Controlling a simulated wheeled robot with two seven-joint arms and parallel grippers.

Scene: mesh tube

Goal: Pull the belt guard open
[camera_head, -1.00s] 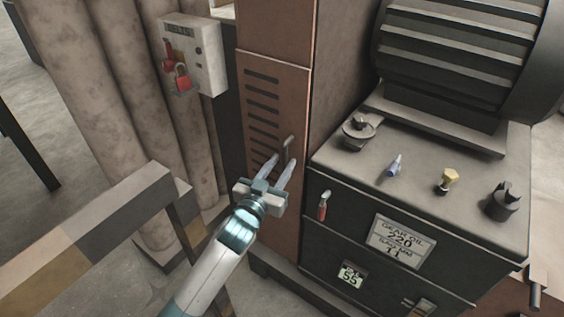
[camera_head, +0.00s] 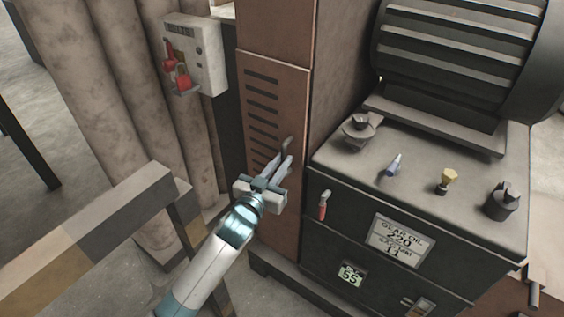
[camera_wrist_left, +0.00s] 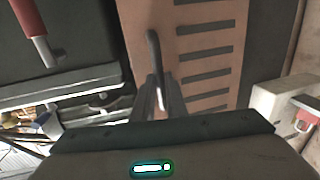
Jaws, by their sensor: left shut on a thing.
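The belt guard (camera_head: 272,110) is a brown panel with a column of dark slots, lying flush on the front of the brown housing in the head view. Its grey handle (camera_head: 285,143) stands out near the right edge. My left gripper (camera_head: 281,163) is shut on the handle's lower part. In the left wrist view the slotted guard (camera_wrist_left: 205,35) fills the top middle, and the handle (camera_wrist_left: 154,50) runs down between my left fingers (camera_wrist_left: 160,85). My right gripper is out of view.
A black gearbox (camera_head: 340,230) with a red-handled lever (camera_head: 323,205) stands right of the guard. A striped rail (camera_head: 120,215) crosses at the left. A grey switch box (camera_head: 200,55) with red parts is mounted left of the guard.

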